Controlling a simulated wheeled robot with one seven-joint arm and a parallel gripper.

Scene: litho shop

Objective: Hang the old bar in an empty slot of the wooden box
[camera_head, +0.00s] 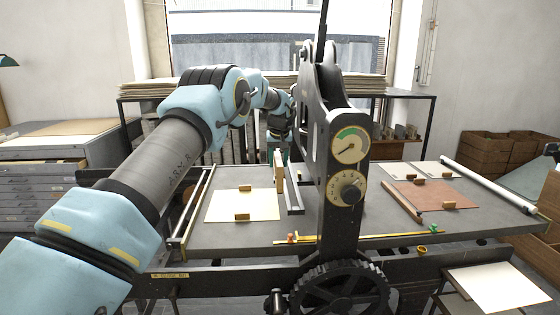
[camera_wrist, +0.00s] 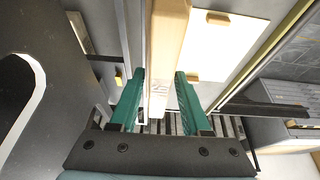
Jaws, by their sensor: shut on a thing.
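A pale wooden bar (camera_wrist: 168,40) is between the teal fingers of my gripper (camera_wrist: 160,76) in the wrist view. My gripper is shut on it, and the bar's stamped end faces the wrist camera. In the head view the bar (camera_head: 279,170) hangs upright from my gripper (camera_head: 277,148) over the press bed, left of the press column. The gripper is partly hidden there by my arm and the column. I cannot make out a wooden box with slots for certain; brown wooden boxes (camera_head: 490,147) stand stacked at the far right, with no slots visible.
The dark press column (camera_head: 338,210) with its dial rises beside my arm. The press bed (camera_head: 300,226) carries a cream sheet (camera_head: 240,207) with small wooden blocks, a brown sheet (camera_head: 434,195) and a white roller (camera_head: 490,183). A rack (camera_head: 420,118) stands behind.

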